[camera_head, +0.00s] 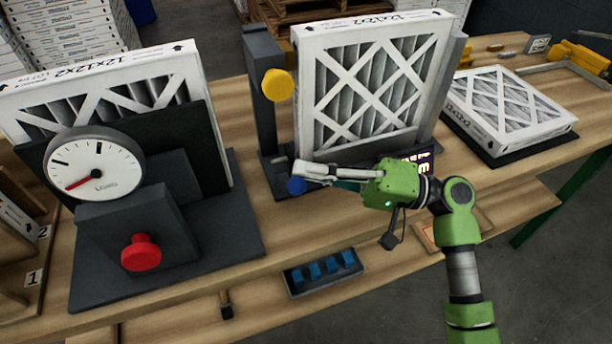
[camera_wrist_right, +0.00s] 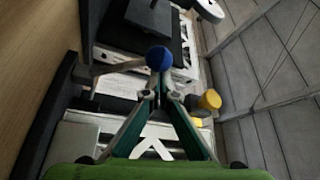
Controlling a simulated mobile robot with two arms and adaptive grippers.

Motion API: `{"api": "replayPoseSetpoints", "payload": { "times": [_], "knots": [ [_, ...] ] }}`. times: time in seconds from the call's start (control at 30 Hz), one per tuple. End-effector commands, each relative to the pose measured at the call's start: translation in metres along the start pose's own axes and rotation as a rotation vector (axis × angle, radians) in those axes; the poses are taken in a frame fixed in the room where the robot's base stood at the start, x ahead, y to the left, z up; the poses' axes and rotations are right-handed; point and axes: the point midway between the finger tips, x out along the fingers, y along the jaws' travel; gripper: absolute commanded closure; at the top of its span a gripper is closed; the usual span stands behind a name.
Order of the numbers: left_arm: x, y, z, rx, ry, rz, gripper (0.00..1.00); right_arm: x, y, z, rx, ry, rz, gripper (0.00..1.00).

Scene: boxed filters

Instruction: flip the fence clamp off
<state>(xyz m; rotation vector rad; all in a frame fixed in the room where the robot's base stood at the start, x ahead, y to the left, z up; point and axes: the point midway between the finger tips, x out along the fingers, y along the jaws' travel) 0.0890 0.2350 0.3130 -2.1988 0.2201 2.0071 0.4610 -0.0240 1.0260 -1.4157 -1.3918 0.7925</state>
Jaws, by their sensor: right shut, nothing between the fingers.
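The fence clamp shows as a lever with a blue ball knob (camera_head: 297,186) at the foot of the dark upright fence post (camera_head: 264,110). In the right wrist view the blue knob (camera_wrist_right: 159,58) sits just beyond my fingertips, at the end of a thin grey bar. My right gripper (camera_head: 303,170) is shut and empty, its tips close to the knob; I cannot tell whether they touch it. The right wrist view shows its fingers (camera_wrist_right: 158,95) closed together at the tips. Part of the lever is hidden behind the fingers. My left gripper is not in view.
A framed filter (camera_head: 365,85) stands upright behind my right gripper, with a yellow knob (camera_head: 278,84) on the post. A gauge (camera_head: 95,168) with a red button (camera_head: 141,252) stands at left. Another filter (camera_head: 510,105) lies at right. A blue-switch strip (camera_head: 323,272) is in front.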

Motion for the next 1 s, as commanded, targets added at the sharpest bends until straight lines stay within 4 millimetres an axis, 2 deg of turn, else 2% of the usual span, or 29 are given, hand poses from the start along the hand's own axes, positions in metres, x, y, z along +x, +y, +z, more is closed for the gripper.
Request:
{"api": "replayPoseSetpoints", "payload": {
  "times": [0.03,0.2,0.77,0.87,1.0],
  "knots": [
    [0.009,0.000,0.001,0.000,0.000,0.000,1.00,-0.002,0.005,0.003,-0.014,-0.002,-0.006,1.00],
    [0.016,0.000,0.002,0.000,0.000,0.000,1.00,-0.003,0.003,0.005,-0.039,-0.002,-0.020,1.00],
    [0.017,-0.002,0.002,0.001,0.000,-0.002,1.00,-0.003,0.003,0.008,-0.044,-0.008,-0.021,1.00],
    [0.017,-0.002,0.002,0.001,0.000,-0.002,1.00,-0.010,0.005,0.008,-0.043,-0.007,-0.019,1.00],
    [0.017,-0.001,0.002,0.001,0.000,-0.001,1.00,-0.033,0.006,0.007,-0.043,-0.005,-0.016,1.00]
  ]
}}
